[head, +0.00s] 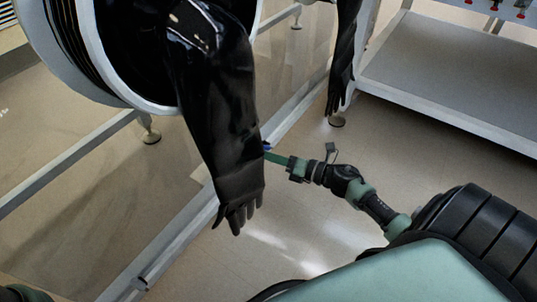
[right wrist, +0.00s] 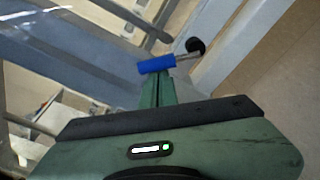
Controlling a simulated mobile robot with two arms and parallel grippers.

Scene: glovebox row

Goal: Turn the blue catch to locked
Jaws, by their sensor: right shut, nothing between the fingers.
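The blue catch (right wrist: 157,64) shows in the right wrist view as a blue sleeve on a short metal rod. The rod runs to a dark round pivot (right wrist: 195,46) on a pale frame post. In the head view only a small bit of the catch (head: 266,145) shows beside the hanging black glove. My right gripper (right wrist: 157,77) is shut and empty, its green fingertips right at the sleeve's underside. I cannot tell whether they touch it. In the head view my right gripper (head: 268,156) is partly hidden behind the glove. My left gripper is out of view.
A long black glove (head: 225,120) hangs from a round port (head: 95,45) in front of the frame. A second glove (head: 343,65) hangs farther back. A grey shelf bench (head: 455,85) stands at the upper right. The floor (head: 300,225) below my right arm is clear.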

